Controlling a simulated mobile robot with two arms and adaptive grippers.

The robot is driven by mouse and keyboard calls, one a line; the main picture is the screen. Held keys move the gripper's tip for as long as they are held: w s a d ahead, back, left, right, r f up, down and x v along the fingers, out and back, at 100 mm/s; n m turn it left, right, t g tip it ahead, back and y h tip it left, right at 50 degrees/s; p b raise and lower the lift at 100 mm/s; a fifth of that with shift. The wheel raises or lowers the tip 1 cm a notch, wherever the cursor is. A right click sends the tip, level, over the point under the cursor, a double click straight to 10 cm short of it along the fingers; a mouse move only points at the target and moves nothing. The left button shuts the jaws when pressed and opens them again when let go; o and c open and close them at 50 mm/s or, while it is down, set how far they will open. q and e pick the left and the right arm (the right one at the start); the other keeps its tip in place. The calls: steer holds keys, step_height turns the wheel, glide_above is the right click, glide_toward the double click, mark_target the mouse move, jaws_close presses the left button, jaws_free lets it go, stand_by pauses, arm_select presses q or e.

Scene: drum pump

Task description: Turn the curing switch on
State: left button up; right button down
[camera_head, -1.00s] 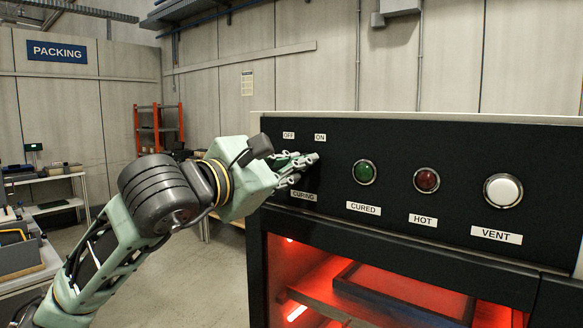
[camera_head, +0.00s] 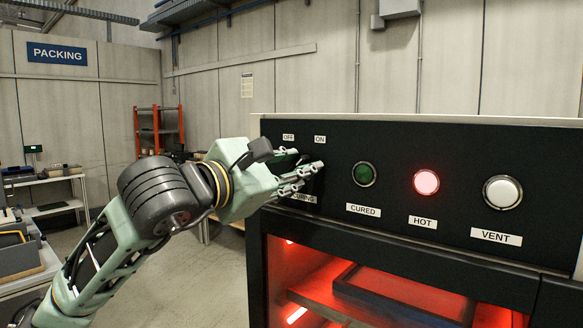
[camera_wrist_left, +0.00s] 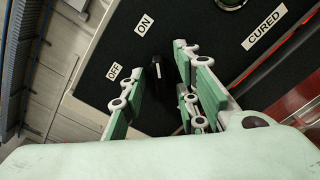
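The curing switch is a black knob (camera_wrist_left: 157,88) with a short white mark, on the black panel in the left wrist view. Its white mark points towards the top of that view, roughly to the ON label (camera_wrist_left: 145,24) rather than the OFF label (camera_wrist_left: 113,71). My left gripper (camera_head: 307,158) is at the panel, above the partly covered CURING label (camera_head: 304,198). In the left wrist view its spread fingers stand on either side of the knob, with gaps showing. In the head view the gripper hides the knob. My right gripper is not in view.
Right of the switch are a dark green CURED lamp (camera_head: 364,174), a lit HOT lamp (camera_head: 426,182) and a white VENT button (camera_head: 502,192). Below, the red-lit oven chamber holds a dark tray (camera_head: 340,283). A bench (camera_head: 62,207) stands far left.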

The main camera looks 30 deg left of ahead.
arm_select(q)
steer(key=s+a, duration=0.1)
steer(key=s, duration=1.1)
stand_by(0.5)
steer(key=shift+w+d+f, duration=0.1)
